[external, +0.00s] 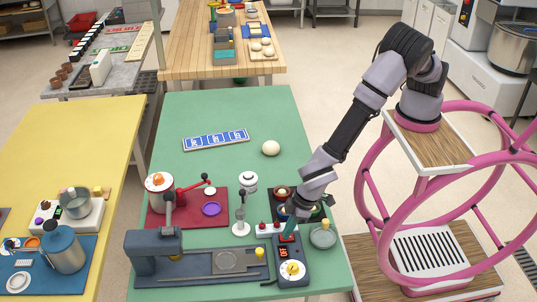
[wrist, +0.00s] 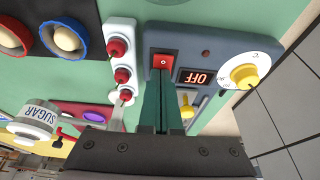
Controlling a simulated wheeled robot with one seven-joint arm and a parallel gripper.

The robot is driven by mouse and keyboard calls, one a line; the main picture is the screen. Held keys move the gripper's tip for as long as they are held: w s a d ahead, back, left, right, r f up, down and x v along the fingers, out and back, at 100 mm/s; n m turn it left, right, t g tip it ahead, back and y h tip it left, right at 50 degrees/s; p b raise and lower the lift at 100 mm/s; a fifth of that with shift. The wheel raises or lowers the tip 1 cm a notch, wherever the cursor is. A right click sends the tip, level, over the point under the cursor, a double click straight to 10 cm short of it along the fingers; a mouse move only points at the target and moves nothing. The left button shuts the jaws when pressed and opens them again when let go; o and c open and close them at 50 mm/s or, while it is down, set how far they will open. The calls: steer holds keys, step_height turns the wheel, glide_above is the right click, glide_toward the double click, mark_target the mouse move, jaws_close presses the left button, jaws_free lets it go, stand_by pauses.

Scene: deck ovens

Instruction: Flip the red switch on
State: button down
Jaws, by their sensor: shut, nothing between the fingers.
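The red switch (wrist: 163,62) sits on a dark grey-blue control box in the wrist view, beside a display (wrist: 195,77) that reads OFF upside down. A white dial with a yellow knob (wrist: 243,72) is on the same box. My gripper (wrist: 163,84) is shut and empty, its green fingertips just at the near edge of the switch; I cannot tell whether they touch it. In the external view my gripper (external: 290,230) points down over the box (external: 293,281) at the front right of the green table, and hides the switch. The display shows there too (external: 284,252).
A white strip with several red knobs (wrist: 121,60) lies close beside the box. A sugar jar (wrist: 36,120) and a burner plate with ringed pans (wrist: 63,38) are near. A lever tool (external: 200,262) stands to the left. The table's far half is mostly clear.

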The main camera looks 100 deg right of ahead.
steer(key=shift+s+f, duration=0.15)
steer(key=shift+s, duration=0.55)
steer(key=v, duration=1.4)
steer(key=shift+s, duration=0.35)
steer(key=shift+w+a+t, duration=0.25)
steer(key=shift+w+t, duration=0.05)
steer(key=shift+w, duration=0.55)
steer(key=x, duration=1.3)
steer(key=shift+w+f, duration=0.2)
steer(key=shift+f, duration=0.15)
